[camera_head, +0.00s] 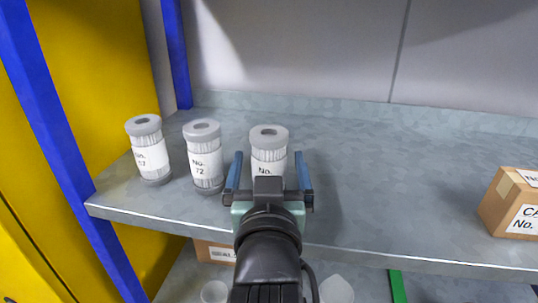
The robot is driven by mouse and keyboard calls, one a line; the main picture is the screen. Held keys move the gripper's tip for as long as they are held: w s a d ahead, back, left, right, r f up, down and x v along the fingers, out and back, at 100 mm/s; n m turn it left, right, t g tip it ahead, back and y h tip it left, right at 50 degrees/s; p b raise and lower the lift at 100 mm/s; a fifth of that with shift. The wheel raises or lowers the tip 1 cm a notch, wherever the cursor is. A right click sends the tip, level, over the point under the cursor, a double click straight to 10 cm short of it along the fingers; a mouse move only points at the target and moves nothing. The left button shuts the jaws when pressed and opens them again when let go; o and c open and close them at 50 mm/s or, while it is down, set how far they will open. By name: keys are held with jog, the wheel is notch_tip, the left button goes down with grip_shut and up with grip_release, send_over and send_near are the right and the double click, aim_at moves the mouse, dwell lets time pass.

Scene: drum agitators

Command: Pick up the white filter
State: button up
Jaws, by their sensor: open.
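Three white, pleated, cylindrical filters stand upright in a row on the grey metal shelf (400,205). The left filter (149,150) has a label that seems to end in 57. The middle filter (203,157) is labelled No. 72. The right filter (269,148) has a label starting with No.; its lower part is hidden behind my gripper. My gripper (269,172) is open, with its blue fingers at the left and right of the right filter in this view. I cannot tell how far the fingers reach around it.
A cardboard box (512,205) sits at the shelf's right end. A blue post (60,140) and yellow panel (95,75) bound the left side. The shelf is clear between the right filter and the box. Another box (214,251) and white objects are below.

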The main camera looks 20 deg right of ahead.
aim_at(269, 131)
jog(key=shift+w+d, duration=0.1)
jog(key=shift+w, duration=0.1)
jog(key=c, duration=1.4)
jog(key=shift+r, duration=0.1)
notch_tip(269, 131, up, 10)
jog(key=shift+f+b, duration=0.1)
jog(key=shift+b, duration=0.6)
